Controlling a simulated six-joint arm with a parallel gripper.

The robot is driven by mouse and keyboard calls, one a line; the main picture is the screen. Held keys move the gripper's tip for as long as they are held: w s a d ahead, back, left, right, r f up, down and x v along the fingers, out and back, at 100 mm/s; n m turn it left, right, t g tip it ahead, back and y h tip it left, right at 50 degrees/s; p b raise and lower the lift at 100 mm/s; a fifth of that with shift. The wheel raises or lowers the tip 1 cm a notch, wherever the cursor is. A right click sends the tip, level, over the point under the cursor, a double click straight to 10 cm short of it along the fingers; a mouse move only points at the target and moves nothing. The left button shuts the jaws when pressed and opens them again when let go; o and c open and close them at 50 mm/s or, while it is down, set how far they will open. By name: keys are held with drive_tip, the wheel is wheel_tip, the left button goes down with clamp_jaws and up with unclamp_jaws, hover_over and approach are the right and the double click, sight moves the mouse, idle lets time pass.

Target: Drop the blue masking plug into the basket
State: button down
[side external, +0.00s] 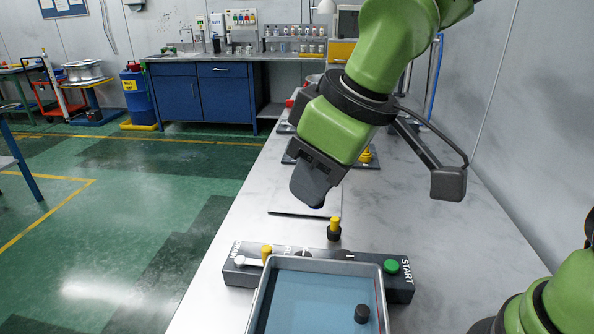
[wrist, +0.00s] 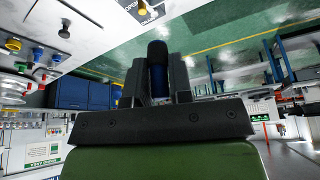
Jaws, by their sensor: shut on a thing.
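The basket, a shallow metal tray with a blue floor (side external: 318,264), stands at the bench's near end, below and apart from my gripper. A black plug (side external: 361,314) lies in it.
A control box with a green START button (side external: 391,266) and a white lever (side external: 248,261) lies just behind the basket. A small yellow-and-black piece (side external: 334,229) stands upright between box and gripper. Fixtures stand farther back. The bench right of the gripper is clear.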

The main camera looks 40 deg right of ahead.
wheel_tip(320, 180, down, 10)
idle(0.5)
drive_tip(key=shift+s, duration=0.1)
drive_tip(key=shift+r, duration=0.1)
drive_tip(key=c, duration=0.9)
unclamp_jaws()
drive_tip(key=v, duration=0.9)
drive_tip(key=s+d+r+m+t, duration=0.1)
drive_tip(key=s+d+r+m, duration=0.1)
drive_tip(key=d+m, duration=0.1)
drive_tip(key=s+d+r+m+t, duration=0.1)
drive_tip(key=s+d+r+m, duration=0.2)
drive_tip(key=d, duration=0.1)
drive_tip(key=s+d+r+m+t, duration=0.1)
drive_tip(key=s+d+r+m, duration=0.1)
drive_tip(key=s+d, duration=0.1)
drive_tip(key=shift+s+d+r+m, duration=0.1)
drive_tip(key=shift+d+m, duration=0.1)
drive_tip(key=shift+d, duration=0.2)
drive_tip(key=shift+s+d+r+m, duration=0.1)
drive_tip(key=shift+d+m, duration=0.1)
drive_tip(key=shift+d, duration=0.15)
